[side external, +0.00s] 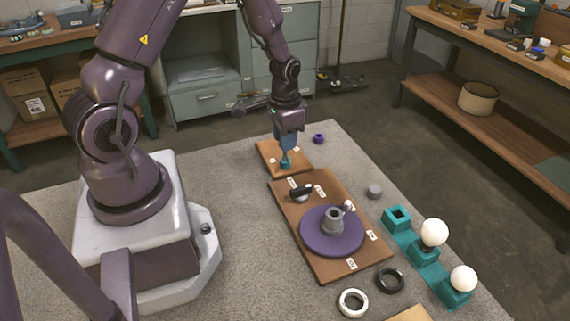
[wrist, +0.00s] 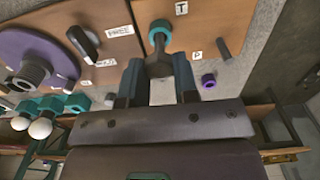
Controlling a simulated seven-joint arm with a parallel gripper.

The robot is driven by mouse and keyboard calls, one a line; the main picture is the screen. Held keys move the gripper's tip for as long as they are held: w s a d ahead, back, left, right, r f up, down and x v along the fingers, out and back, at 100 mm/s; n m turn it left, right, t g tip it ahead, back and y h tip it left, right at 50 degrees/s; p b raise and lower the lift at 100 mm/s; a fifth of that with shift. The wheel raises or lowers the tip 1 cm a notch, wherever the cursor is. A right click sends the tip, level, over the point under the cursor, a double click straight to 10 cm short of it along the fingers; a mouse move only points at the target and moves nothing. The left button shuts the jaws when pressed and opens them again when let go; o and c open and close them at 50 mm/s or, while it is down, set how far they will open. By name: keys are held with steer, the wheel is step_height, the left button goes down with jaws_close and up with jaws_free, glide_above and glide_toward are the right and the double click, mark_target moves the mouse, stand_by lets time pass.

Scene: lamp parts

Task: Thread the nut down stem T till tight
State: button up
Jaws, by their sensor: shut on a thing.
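The teal nut (side external: 285,163) is at the tips of my gripper (side external: 286,153), low over the small wooden board (side external: 268,153) at the back. In the wrist view the nut (wrist: 159,33) shows as a teal ring just beyond the fingers, near the label T (wrist: 181,9). A dark grey piece shows between the fingers, in line with the ring. Stem T is mostly hidden by the nut and fingers, so I cannot tell how far down it the nut sits.
A purple ring (side external: 318,139) lies right of the small board. The larger board (side external: 335,270) in front carries a purple disc (side external: 317,245) with a grey threaded post (side external: 333,220) and a black-handled part (side external: 301,191). Teal holders (side external: 425,253) with white bulbs stand at right.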

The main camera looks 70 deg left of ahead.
steer(key=shift+f, duration=1.8)
steer(key=shift+f, duration=0.15)
steer(key=shift+c, duration=0.3)
steer(key=shift+o, duration=0.7)
jaws_close()
steer(key=shift+f, duration=0.15)
